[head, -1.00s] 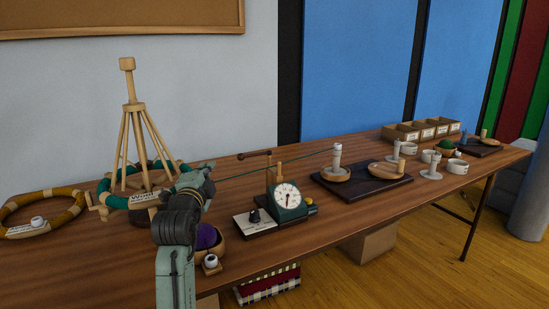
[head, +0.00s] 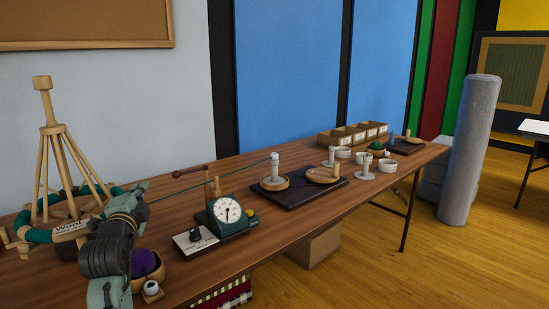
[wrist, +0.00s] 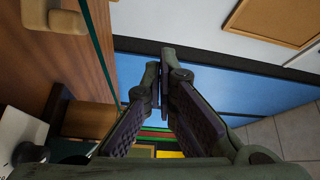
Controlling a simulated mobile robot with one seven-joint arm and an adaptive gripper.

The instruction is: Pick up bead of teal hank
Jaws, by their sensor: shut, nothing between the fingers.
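The teal hank (head: 38,236) is a ring around the foot of a wooden stand (head: 51,130) at the left of the head view. A pale tag reading "Wool" (head: 70,229) sits at its front. My arm covers part of the hank's right side, and I cannot make out a bead on it. A white bead with a dark hole (head: 151,288) lies in front of a bowl of purple yarn (head: 146,263). My gripper (wrist: 165,58) is shut and empty in the wrist view, its fingertips together. It is apart from any bead I can see.
White cups and a divided wooden box (head: 352,134) stand farther right.

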